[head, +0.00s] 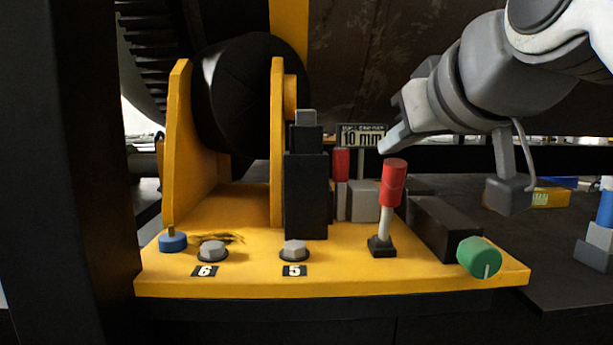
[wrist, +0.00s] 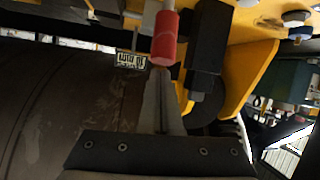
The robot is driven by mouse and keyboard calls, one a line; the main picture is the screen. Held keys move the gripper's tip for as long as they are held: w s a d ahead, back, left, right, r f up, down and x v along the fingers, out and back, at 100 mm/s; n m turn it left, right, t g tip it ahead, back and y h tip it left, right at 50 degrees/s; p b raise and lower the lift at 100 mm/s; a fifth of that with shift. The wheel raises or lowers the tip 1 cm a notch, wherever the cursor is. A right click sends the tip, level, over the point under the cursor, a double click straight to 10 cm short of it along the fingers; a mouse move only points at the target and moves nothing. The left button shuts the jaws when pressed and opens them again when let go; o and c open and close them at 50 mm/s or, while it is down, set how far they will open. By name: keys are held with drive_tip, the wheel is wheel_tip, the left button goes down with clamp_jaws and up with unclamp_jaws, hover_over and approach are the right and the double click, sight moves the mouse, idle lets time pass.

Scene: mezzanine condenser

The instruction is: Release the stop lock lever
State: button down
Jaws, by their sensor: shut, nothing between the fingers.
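The lever with a red grip (head: 393,183), which I take as the stop lock lever, stands nearly upright on a small black base at the front right of the yellow plate. In the wrist view a red grip (wrist: 165,38), apparently the same lever's, shows just beyond my fingertips. My gripper (head: 384,148) is shut and empty, its tips close to the top of the grip in the head view. The closed fingers also show in the wrist view (wrist: 160,74). I cannot tell whether they touch the grip.
The yellow plate (head: 340,284) carries a green knob (head: 480,257), a blue knob (head: 172,242), bolts marked 6 and 5, and a tall black block (head: 307,195). A second red cylinder (head: 341,164) and a "10 mm" sign (head: 360,135) stand behind the lever. A dark drum is behind.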

sight(396, 165)
drive_tip(key=shift+s+f+t+b, duration=0.6)
drive_tip(key=shift+s+b, duration=0.3)
drive_tip(key=shift+b, duration=0.75)
drive_tip(key=shift+s+f+t+b, duration=0.55)
drive_tip(key=shift+s+b, duration=0.35)
drive_tip(key=shift+b, duration=0.7)
drive_tip(key=shift+s+b, duration=0.4)
drive_tip(key=shift+b, duration=0.3)
drive_tip(key=shift+f, duration=0.1)
